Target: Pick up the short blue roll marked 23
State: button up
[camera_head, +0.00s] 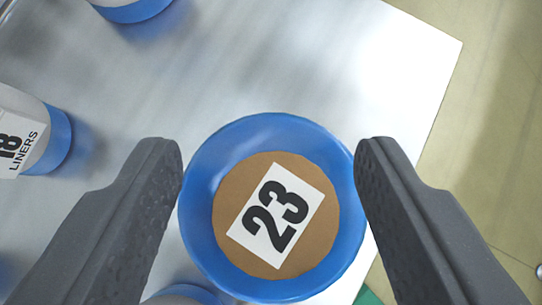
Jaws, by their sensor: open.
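The blue roll marked 23 (205,232) stands upright on a pale metal surface, seen from above in the head camera view. Its blue ring surrounds a brown centre with a white label reading 23. My gripper (268,165) is open, with one dark finger to the left of the roll and one to the right. The finger tips show close to the roll's upper sides; I cannot tell whether they touch it. The roll's height is hidden from this angle.
A roll labelled 18 LINERS (58,140) lies at the left. Another blue roll (135,10) is cut off at the top, and one more blue item (185,293) is partly visible at the bottom. The surface's edge (440,100) runs along the right, with yellowish floor beyond.

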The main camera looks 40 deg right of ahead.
jog(key=shift+w+d+f, duration=0.15)
jog(key=shift+w+f, duration=0.05)
jog(key=shift+f, duration=0.05)
grip_shut()
